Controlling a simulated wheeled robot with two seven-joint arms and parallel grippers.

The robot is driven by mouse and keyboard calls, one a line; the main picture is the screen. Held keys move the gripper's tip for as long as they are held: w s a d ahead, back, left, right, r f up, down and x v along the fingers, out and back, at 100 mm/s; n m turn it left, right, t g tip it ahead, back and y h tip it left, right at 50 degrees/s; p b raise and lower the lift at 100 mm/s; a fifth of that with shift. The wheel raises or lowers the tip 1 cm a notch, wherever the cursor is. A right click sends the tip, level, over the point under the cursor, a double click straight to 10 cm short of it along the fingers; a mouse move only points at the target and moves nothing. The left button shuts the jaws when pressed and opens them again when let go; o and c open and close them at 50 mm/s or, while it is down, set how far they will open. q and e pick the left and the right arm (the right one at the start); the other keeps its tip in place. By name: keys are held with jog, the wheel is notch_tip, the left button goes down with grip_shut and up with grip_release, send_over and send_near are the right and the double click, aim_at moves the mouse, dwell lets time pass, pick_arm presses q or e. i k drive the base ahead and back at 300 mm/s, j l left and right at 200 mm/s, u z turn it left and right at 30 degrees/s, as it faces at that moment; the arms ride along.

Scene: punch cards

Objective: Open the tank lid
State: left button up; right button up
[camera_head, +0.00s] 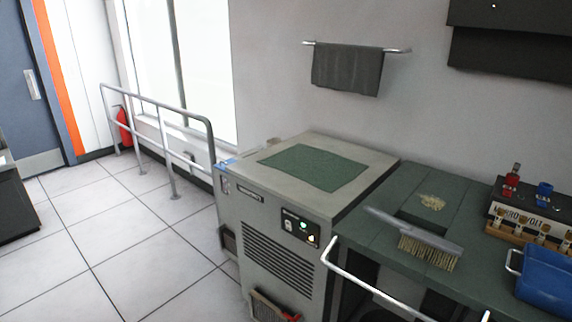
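I see nothing that I can clearly tell is a tank or its lid. A grey box-shaped machine (270,235) stands in the middle, with a flat top, a green mat (314,167) on it and a small dark control panel (300,226) with lights on its front. I cannot tell whether its top is a lid. Neither of my grippers shows in this view.
A green workbench (465,205) to the right holds a brush (430,247), a blue tray (548,281) and a labelled meter box (535,216). A white handrail (370,284) runs along its front. Tiled floor (130,240) is clear at left, before a metal railing (160,104).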

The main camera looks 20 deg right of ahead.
aim_at(220, 166)
jog(key=z, duration=0.65)
jog(key=i+j+z, duration=0.15)
jog(key=z, duration=0.25)
jog(key=i+j+z, duration=0.2)
jog(key=z, duration=0.2)
jog(key=i+j+z, duration=0.1)
jog(key=j, duration=0.2)
jog(key=i+j+z, duration=0.1)
jog(key=i+j, duration=0.15)
jog(key=i+j+z, duration=0.15)
jog(key=j, duration=0.25)
jog(key=i+j+z, duration=0.1)
jog(key=j, duration=0.2)
jog(key=i+j+z, duration=0.1)
jog(key=j, duration=0.25)
jog(key=i+j, duration=0.1)
jog(key=j, duration=0.25)
jog(key=i+j, duration=0.15)
jog(key=j, duration=0.2)
jog(key=i+j, duration=0.1)
jog(key=j, duration=0.25)
jog(key=i+j, duration=0.1)
jog(key=j, duration=0.25)
jog(key=i+j, duration=0.15)
jog(key=j, duration=0.2)
